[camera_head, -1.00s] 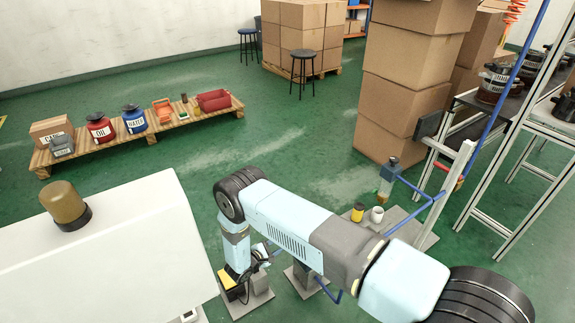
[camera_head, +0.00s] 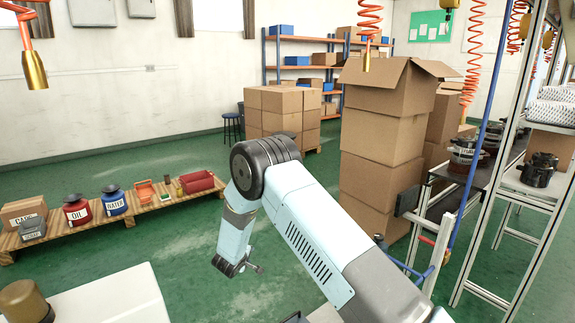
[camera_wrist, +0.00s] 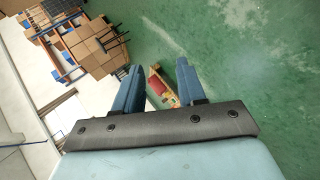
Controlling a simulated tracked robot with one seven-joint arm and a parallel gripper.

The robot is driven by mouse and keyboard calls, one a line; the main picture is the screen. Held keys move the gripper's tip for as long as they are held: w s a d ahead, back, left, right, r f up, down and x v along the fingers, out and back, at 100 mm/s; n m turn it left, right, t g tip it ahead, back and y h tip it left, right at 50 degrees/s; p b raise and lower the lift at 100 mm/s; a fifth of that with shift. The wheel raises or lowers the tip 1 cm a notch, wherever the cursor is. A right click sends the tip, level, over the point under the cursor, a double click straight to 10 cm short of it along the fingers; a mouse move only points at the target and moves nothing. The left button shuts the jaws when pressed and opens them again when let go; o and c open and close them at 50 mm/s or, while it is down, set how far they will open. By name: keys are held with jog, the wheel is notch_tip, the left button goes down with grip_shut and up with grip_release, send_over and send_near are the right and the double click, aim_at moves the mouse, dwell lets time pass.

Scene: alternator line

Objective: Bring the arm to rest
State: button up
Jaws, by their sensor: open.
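My gripper (camera_wrist: 160,88) is open and empty in the wrist view, its two blue fingers spread apart over the distant green floor. In the head view my arm rises from the lower right, bends at a dark round joint and hangs down on its far side. The gripper end (camera_head: 238,266) points down there, in the air above the floor, touching nothing that I can see. Its fingers are too small to tell apart in that view.
Stacked cartons (camera_head: 383,150) and a metal-framed bench (camera_head: 480,290) stand at the right. A white surface (camera_head: 105,300) is at the lower left. Open green floor (camera_head: 200,250) lies between.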

jog(key=s+d+r+m+g+y, duration=0.1)
jog(key=d+r+m+y, duration=0.35)
jog(key=r, duration=1.25)
jog(key=s+d+r+y, duration=0.1)
jog(key=d+r, duration=0.6)
jog(key=r, duration=0.9)
jog(key=s+d+r+m+g, duration=0.2)
jog(key=s+d+r+m, duration=0.1)
jog(key=s+d+r, duration=1)
jog(key=s+d+m+h, duration=0.1)
jog(key=s+d, duration=0.3)
jog(key=s, duration=0.6)
jog(key=s+d+m+g+h, duration=0.1)
jog(key=s+d+m, duration=0.2)
jog(key=s, duration=0.7)
jog(key=s+d+m+g+h, duration=0.1)
jog(key=s+d+m, duration=0.1)
jog(key=s+d, duration=0.5)
jog(key=s, duration=0.3)
jog(key=shift+s+d+r, duration=0.2)
jog(key=shift+r, duration=0.2)
jog(key=shift+m+h, duration=0.25)
